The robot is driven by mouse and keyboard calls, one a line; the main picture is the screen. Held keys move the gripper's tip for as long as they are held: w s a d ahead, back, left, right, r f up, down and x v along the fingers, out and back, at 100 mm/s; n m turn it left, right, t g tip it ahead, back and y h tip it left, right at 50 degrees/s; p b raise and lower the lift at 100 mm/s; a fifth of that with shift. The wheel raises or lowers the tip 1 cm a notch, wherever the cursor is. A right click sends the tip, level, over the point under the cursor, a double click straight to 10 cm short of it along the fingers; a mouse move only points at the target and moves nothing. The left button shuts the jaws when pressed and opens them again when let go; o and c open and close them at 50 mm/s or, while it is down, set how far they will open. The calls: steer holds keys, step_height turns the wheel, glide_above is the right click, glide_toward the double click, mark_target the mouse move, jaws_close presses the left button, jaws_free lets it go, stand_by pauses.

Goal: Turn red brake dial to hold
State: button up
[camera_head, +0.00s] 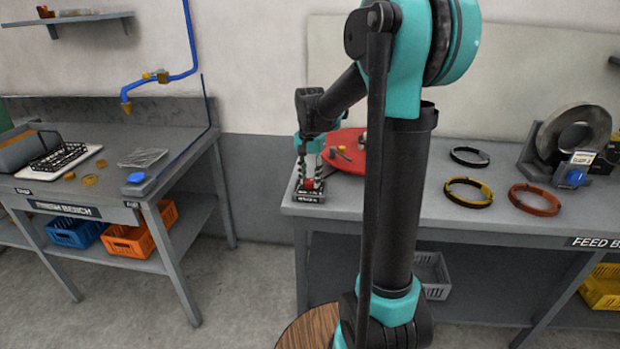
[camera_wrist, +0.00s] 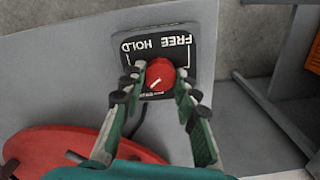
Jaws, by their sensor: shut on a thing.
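The red brake dial (camera_wrist: 160,72) sits on a dark plate (camera_wrist: 205,55) with the words HOLD and FREE, which look upside down in the wrist view. HOLD is at the upper left and FREE at the upper right. A short pale line on the dial slants from lower left to upper right; I cannot tell which end is the pointer. My gripper (camera_wrist: 158,88) is shut on the dial, one finger on each side. In the head view, my gripper (camera_head: 309,172) points down over the dial (camera_head: 309,184) at the bench's left front corner.
A red round plate (camera_head: 345,140) lies just behind the dial; its edge also shows in the wrist view (camera_wrist: 70,140). Black (camera_head: 470,150), yellow (camera_head: 452,196) and red (camera_head: 517,206) rings lie to the right on the feed bench (camera_head: 420,205). The finish bench (camera_head: 90,190) stands apart at left.

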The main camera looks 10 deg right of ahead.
mark_target(310, 180)
steer(key=m, duration=0.3)
steer(key=shift+m, duration=2.1)
steer(key=o, duration=1.2)
steer(key=shift+c, duration=0.2)
step_height(310, 180, up, 12)
